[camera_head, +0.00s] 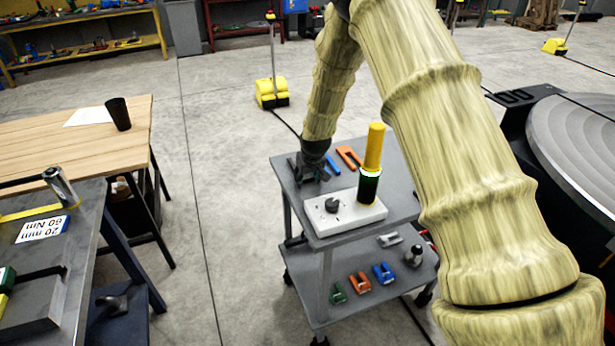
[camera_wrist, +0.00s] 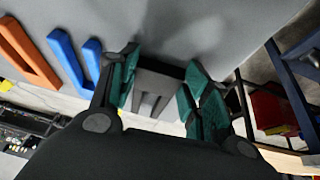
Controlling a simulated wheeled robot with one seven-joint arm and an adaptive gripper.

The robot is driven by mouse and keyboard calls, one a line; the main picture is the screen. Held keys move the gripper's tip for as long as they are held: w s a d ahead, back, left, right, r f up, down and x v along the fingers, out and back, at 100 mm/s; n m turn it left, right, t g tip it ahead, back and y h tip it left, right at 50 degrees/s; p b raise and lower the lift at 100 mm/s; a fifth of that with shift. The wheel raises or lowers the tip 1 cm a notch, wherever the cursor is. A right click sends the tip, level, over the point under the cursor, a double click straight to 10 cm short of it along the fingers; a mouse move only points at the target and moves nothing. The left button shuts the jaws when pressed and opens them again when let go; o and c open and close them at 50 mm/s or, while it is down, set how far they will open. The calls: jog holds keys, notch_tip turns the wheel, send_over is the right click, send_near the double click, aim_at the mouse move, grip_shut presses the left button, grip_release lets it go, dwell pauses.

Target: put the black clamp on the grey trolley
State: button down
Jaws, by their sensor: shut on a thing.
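My gripper (camera_head: 313,172) is low over the far left part of the grey trolley's (camera_head: 402,198) upper shelf. In the wrist view, my gripper (camera_wrist: 163,92) is shut with its teal pads on either side of the dark clamp (camera_wrist: 157,84), which is partly hidden by the gripper body. The trolley's grey top (camera_wrist: 130,22) lies right behind the clamp. I cannot tell whether the clamp touches the top. In the head view the clamp is hard to tell apart from the dark fingers.
An orange clamp (camera_head: 349,156) and a blue clamp (camera_head: 332,164) lie beside my gripper. A white block (camera_head: 345,219) bears a tall yellow-topped cylinder (camera_head: 373,150) and a dark knob. Several small clamps lie on the lower shelf (camera_head: 345,315). A wooden table (camera_head: 60,145) stands left.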

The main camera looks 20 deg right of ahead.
jog(key=shift+s+f, duration=0.25)
jog(key=shift+f, duration=0.25)
jog(key=shift+s+f+b, duration=0.2)
jog(key=shift+f+b, duration=0.05)
jog(key=shift+b, duration=0.05)
jog(key=c, duration=1)
grip_release()
jog(key=shift+a+f, duration=0.1)
jog(key=o, duration=0.3)
jog(key=shift+f, duration=0.15)
jog(key=shift+w+f, duration=0.2)
jog(key=shift+s+r, duration=0.15)
jog(key=shift+r, duration=0.05)
jog(key=shift+r, duration=0.1)
